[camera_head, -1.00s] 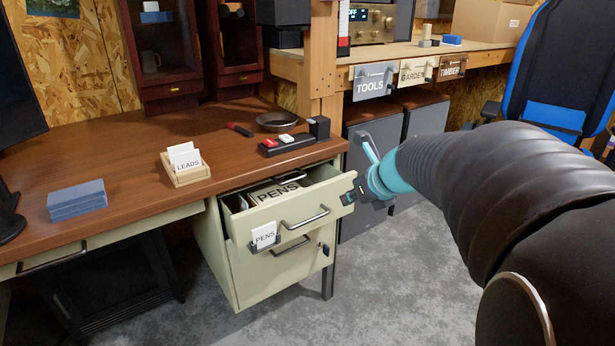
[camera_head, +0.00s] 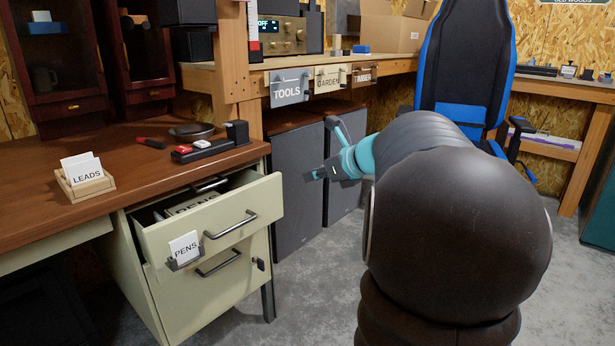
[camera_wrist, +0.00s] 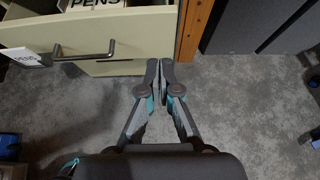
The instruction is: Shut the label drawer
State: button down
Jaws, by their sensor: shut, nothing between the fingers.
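The cream drawer (camera_head: 215,226) with a "PENS" card (camera_head: 184,248) in a clip and a dark bar handle stands pulled out of the pedestal under the wooden desk. A box lettered PENS (camera_head: 194,203) is partly visible inside. The drawer front (camera_wrist: 150,32) also shows at the top of the wrist view. My gripper (camera_head: 318,174) is shut and empty, to the right of the drawer with a gap between them in the head view. In the wrist view its closed fingertips (camera_wrist: 160,66) appear just below the drawer front's right part; contact cannot be told.
A lower drawer (camera_head: 213,290) of the pedestal looks shut. The desk (camera_head: 140,185) holds a LEADS card box (camera_head: 84,178). Dark cabinets (camera_head: 297,185) stand behind my gripper, under a bench with TOOLS, GARDEN and TIMBER fronts. A blue-black chair (camera_head: 465,70) is at the back right. Grey floor is open in front.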

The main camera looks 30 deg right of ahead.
jog(key=b, duration=0.1)
send_near(274, 180)
notch_tip(274, 180, down, 4)
jog(key=w, duration=0.2)
jog(key=shift+w+a+r, duration=0.15)
jog(key=shift+w+a, duration=0.15)
jog(key=shift+w, duration=0.25)
jog(key=shift+w+a+r, duration=0.15)
jog(key=shift+w+a, duration=0.15)
jog(key=shift+w, duration=0.2)
jog(key=shift+w+a, duration=0.25)
jog(key=shift+w, duration=0.45)
